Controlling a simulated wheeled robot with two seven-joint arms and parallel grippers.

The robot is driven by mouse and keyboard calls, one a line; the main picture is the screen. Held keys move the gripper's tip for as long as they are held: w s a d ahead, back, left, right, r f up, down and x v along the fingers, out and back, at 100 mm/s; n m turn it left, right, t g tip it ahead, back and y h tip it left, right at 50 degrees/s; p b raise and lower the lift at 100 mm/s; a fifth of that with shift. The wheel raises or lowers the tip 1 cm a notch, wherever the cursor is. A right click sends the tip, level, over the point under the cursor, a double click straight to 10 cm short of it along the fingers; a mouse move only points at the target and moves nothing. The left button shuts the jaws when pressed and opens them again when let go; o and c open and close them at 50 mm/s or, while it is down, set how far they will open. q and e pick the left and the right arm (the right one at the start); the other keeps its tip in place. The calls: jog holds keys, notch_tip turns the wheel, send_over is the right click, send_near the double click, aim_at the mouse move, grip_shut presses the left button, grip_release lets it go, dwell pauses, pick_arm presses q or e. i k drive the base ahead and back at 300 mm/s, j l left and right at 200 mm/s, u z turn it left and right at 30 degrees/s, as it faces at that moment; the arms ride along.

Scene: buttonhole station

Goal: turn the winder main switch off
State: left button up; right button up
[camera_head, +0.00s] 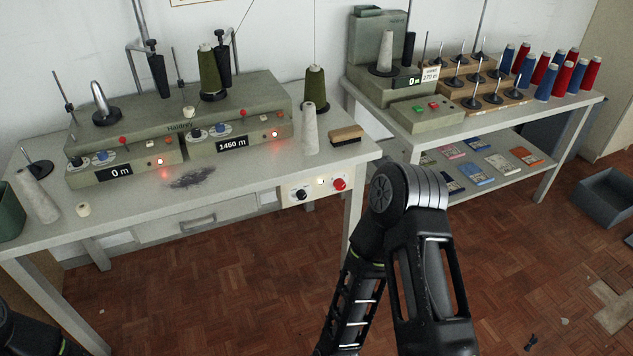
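The winder (240,98) is a grey-green machine with two units on the left table. Its displays read 0 m (114,172) and 1450 m (232,143), and a red lamp glows on each unit. A switch panel (318,197) on the table's front edge carries a black rotary knob (300,195), a small lit lamp (320,181) and a red knob (339,184). The knob's marked position is too small to read. My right arm stands bent just right of the panel, apart from it in the picture. Neither gripper shows; only a bit of my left arm is at bottom left.
A second machine (420,114) with green and red buttons stands on the right table, beside racks and blue and red cones. A grey crate (606,198) is on the floor.

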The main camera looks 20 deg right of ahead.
aim_at(339, 184)
jog(key=l+z, duration=0.1)
jog(key=z, duration=1.75)
jog(key=i+l, duration=0.4)
jog(key=i, duration=0.1)
